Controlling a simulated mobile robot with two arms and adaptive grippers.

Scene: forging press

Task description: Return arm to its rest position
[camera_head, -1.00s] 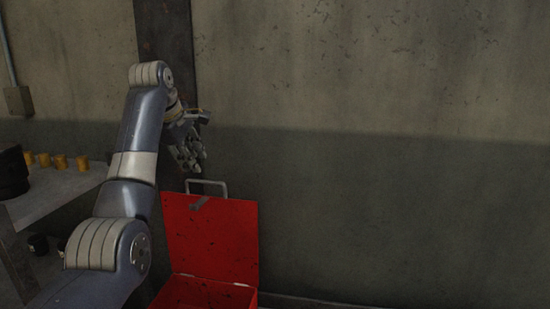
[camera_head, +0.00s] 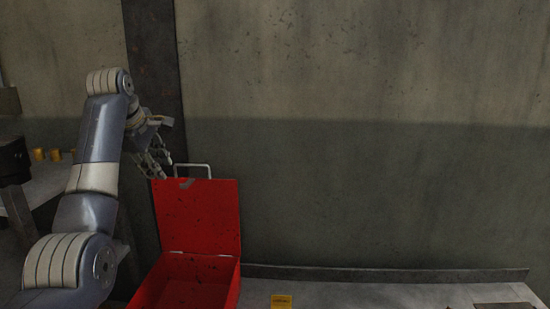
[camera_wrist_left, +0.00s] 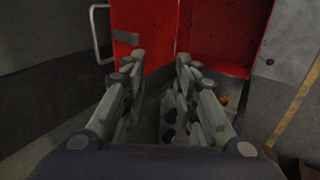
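My left arm comes in from the left in the head view, raised and bent at the elbow. Its left gripper (camera_head: 155,160) hangs beside the upper left edge of the open lid of a red box (camera_head: 212,222). In the left wrist view the left gripper (camera_wrist_left: 160,72) is open, its fingers apart with nothing between them. The red box (camera_wrist_left: 215,30) shows beyond the fingertips there, with its metal handle (camera_wrist_left: 98,35) at the upper left. My right gripper is not in view.
The red box stands open on a grey bench (camera_head: 370,292) against the concrete wall. A small yellow object (camera_head: 281,301) lies on the bench at the bottom. Several yellow pieces (camera_head: 55,155) and a dark round object (camera_head: 14,160) sit on a table at the left.

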